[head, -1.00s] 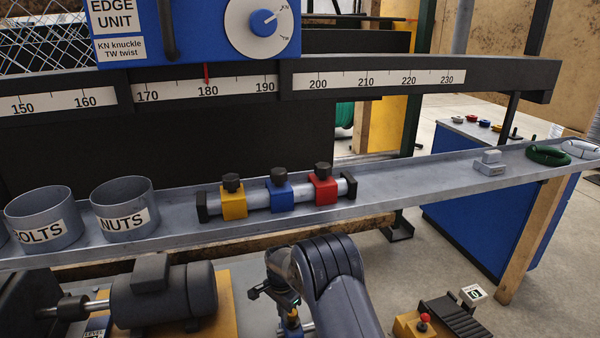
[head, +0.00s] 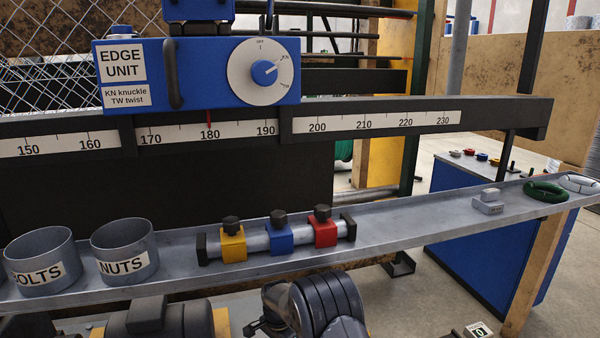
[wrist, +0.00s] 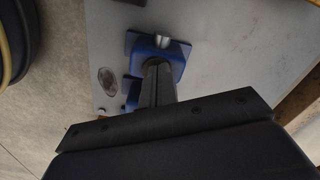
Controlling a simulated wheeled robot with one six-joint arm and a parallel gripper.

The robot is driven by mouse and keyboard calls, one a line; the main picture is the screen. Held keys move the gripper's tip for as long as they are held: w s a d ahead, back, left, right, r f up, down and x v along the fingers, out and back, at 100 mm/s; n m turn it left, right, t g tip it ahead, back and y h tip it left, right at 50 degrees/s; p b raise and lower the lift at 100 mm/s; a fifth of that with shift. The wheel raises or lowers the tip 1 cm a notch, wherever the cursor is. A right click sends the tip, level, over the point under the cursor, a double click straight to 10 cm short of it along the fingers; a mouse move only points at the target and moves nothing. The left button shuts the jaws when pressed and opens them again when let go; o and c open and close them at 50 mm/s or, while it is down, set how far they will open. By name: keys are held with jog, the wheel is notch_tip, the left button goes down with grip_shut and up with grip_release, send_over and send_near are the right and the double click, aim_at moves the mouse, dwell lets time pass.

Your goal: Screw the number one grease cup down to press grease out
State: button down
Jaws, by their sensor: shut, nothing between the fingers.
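In the wrist view my gripper (wrist: 157,72) is shut and empty, its dark fingers pointing at a blue housing (wrist: 178,52) on a grey plate (wrist: 225,45). A short silver metal piece (wrist: 162,41) shows on the housing, just beyond the fingertips. A dark round part at the tips is mostly covered, and I cannot tell whether they touch it. No number shows there, so I cannot tell whether this is the number one grease cup. In the head view my gripper (head: 257,327) is low, below the shelf, with its tips cut off or hidden.
A long grey shelf (head: 400,221) crosses in front of me. It bears the BOLTS tin (head: 42,262), the NUTS tin (head: 125,252) and a bar with yellow (head: 233,245), blue (head: 279,237) and red (head: 323,231) blocks. A motor (head: 160,318) is below left.

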jog(key=shift+r+p, duration=1.1)
jog(key=shift+r, duration=1.15)
